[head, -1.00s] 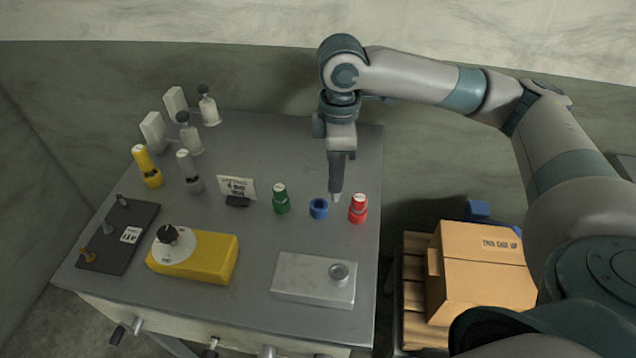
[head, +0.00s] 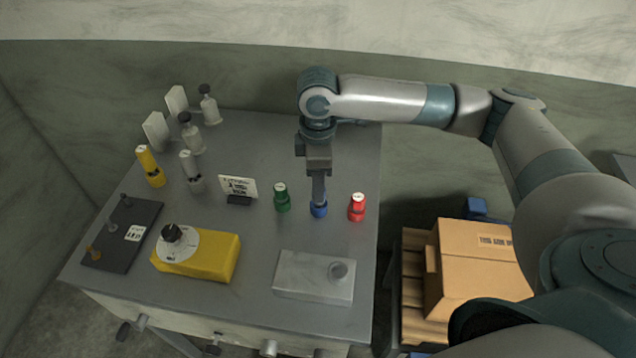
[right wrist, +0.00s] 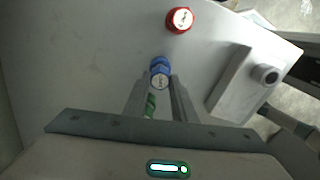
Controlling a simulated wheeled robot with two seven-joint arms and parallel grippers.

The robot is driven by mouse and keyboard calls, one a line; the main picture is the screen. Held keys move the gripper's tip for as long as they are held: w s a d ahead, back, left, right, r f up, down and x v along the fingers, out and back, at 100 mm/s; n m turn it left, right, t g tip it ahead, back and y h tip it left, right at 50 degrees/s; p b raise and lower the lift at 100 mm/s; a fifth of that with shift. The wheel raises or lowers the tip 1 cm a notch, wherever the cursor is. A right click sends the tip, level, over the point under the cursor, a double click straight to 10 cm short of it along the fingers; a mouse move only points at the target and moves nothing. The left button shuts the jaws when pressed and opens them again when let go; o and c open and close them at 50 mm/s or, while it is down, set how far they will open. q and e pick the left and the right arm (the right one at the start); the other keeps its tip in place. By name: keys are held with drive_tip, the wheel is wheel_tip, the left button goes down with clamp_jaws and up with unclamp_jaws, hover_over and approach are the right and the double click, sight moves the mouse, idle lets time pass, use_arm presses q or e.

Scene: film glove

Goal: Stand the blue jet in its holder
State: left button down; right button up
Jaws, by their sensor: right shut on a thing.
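The blue holder (head: 319,212) is a short blue collar on the grey bench top, between the green and red pieces. My right gripper (head: 319,199) points down right above it, fingertips close to the collar. The gripper is shut on the blue jet (right wrist: 160,82), whose round pale labelled top shows between the fingers in the right wrist view. Blue (right wrist: 160,64) shows just beyond that top. In the head view the fingers hide most of the jet. I cannot tell whether the jet is inside the holder or just over it. My left gripper is not in view.
A red jet (head: 357,207) stands close on the right and a green one (head: 282,199) on the left. A small sign (head: 238,187), a yellow box with a dial (head: 200,262) and a grey block (head: 312,278) are nearby. Cartons (head: 475,275) stand right of the bench.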

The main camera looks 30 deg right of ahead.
drive_tip(key=shift+f, duration=0.45)
drive_tip(key=shift+f, duration=0.1)
drive_tip(key=o, duration=1.1)
drive_tip(key=shift+r, duration=0.6)
wheel_tip(320, 180, up, 11)
drive_tip(key=b, duration=0.3)
